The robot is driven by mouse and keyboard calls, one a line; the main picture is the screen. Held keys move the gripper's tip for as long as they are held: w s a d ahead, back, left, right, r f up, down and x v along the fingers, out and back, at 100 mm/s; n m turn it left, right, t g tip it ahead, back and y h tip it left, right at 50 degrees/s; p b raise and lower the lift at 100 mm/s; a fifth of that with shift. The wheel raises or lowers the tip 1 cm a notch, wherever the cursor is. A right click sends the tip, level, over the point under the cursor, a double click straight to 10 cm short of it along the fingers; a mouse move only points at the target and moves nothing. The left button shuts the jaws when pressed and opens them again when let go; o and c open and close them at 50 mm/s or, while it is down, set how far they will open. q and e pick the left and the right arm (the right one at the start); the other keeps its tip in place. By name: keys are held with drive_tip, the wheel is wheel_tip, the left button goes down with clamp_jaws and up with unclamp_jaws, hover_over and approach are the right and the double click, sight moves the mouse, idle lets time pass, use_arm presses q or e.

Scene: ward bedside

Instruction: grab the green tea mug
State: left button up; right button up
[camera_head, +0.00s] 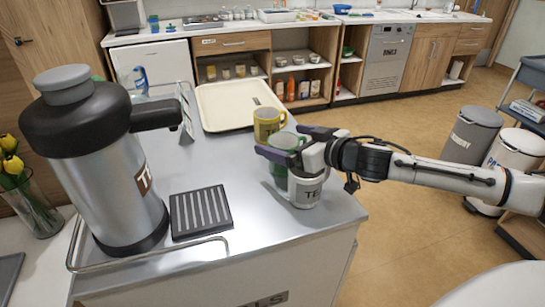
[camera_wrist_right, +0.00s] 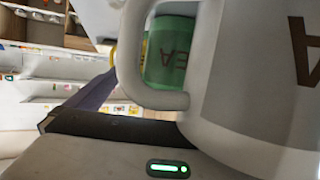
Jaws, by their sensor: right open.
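The green tea mug (camera_head: 283,141) stands on the metal top of the trolley, partly hidden by my right gripper. My right gripper (camera_head: 279,139) is open, its purple-edged fingers at the mug's height, one on the near side of the green mug and one on the far side. Whether they touch it, I cannot tell. In the right wrist view the green mug (camera_wrist_right: 170,55) shows behind the handle of a large white mug (camera_wrist_right: 245,75), its lettering upside down. My left gripper is not in view.
The white mug (camera_head: 305,192) stands just in front of the green mug, close under my gripper. A yellow mug (camera_head: 267,124) is just behind. A cream tray (camera_head: 225,110), a large tea dispenser (camera_head: 110,165) and a slotted drip mat (camera_head: 200,212) share the trolley top.

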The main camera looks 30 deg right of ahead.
drive_tip(key=shift+s+r, duration=0.1)
drive_tip(key=shift+s, duration=0.1)
drive_tip(key=c, duration=1.8)
